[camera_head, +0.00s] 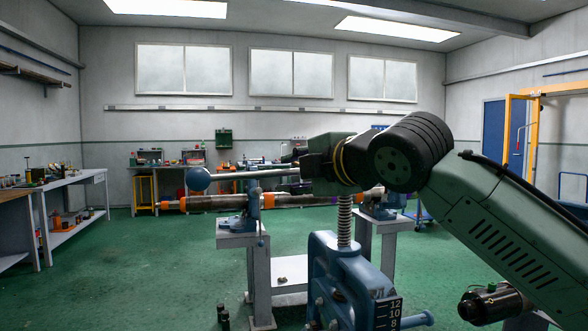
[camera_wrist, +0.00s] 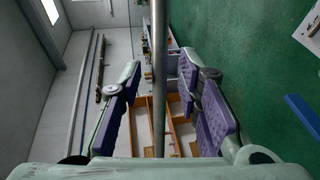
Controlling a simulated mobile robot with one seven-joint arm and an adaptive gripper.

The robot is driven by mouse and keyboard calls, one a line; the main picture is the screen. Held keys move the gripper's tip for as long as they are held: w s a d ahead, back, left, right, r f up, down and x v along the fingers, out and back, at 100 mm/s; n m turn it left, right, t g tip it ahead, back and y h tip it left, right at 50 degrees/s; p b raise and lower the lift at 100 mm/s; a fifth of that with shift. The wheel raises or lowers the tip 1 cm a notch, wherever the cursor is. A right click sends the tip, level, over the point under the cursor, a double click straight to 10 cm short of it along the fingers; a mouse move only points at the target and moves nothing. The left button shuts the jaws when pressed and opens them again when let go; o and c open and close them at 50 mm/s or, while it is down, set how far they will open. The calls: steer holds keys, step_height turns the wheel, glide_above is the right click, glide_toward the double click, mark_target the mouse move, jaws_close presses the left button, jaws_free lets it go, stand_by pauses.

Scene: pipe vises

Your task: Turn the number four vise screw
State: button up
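A blue pipe vise (camera_head: 345,275) stands in the foreground of the head view, with a scale on its front and an upright threaded screw (camera_head: 345,222). A grey handle bar (camera_head: 250,174) with a blue ball end (camera_head: 198,179) runs left from my gripper (camera_head: 306,170) above the screw. In the wrist view, my gripper (camera_wrist: 160,75) has its two purple-padded fingers spread, with the bar (camera_wrist: 158,50) passing between them and gaps on both sides. My gripper hides the bar's right part and the screw's top. I see no number four marking.
Behind, two smaller blue vises (camera_head: 255,205) on grey stands bear a long pipe (camera_head: 215,203) with orange bands. A workbench (camera_head: 75,180) stands at the left, and a yellow frame (camera_head: 532,140) at the right. Green floor (camera_head: 140,270) is open at the left.

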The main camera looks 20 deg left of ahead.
jaws_close()
stand_by(0.4)
stand_by(0.5)
